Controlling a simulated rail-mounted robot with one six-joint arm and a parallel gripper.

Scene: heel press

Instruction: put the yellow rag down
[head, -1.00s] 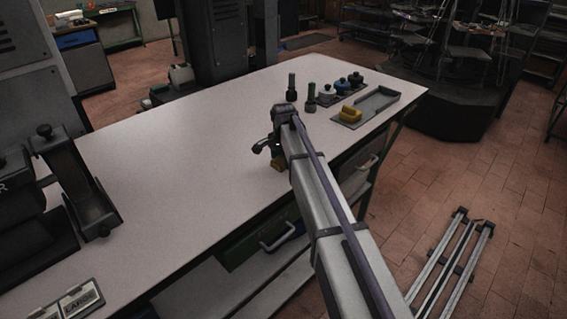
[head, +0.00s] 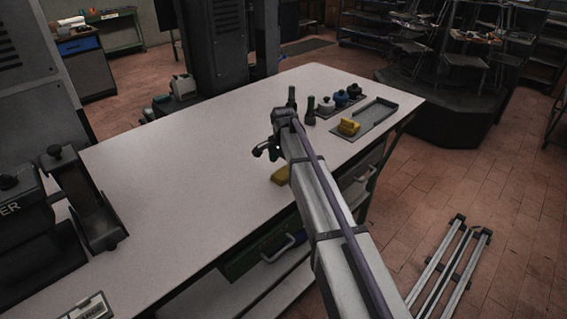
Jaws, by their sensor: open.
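A yellow rag (head: 281,175) lies on the white workbench (head: 180,175) near its front edge, partly hidden behind my arm. My gripper (head: 264,152) is open, above the bench and a little up and left of this rag in the picture, with a gap between them in the view. A second yellow folded piece (head: 348,127) sits at the left end of a grey tray (head: 374,115) on the right of the bench. It looks much like the first.
Two dark upright bottles (head: 310,110) and several small pots (head: 340,98) stand left of and behind the tray. A black machine (head: 85,205) is at the bench's left end. The bench's middle is clear. A metal rail frame (head: 450,268) lies on the floor at right.

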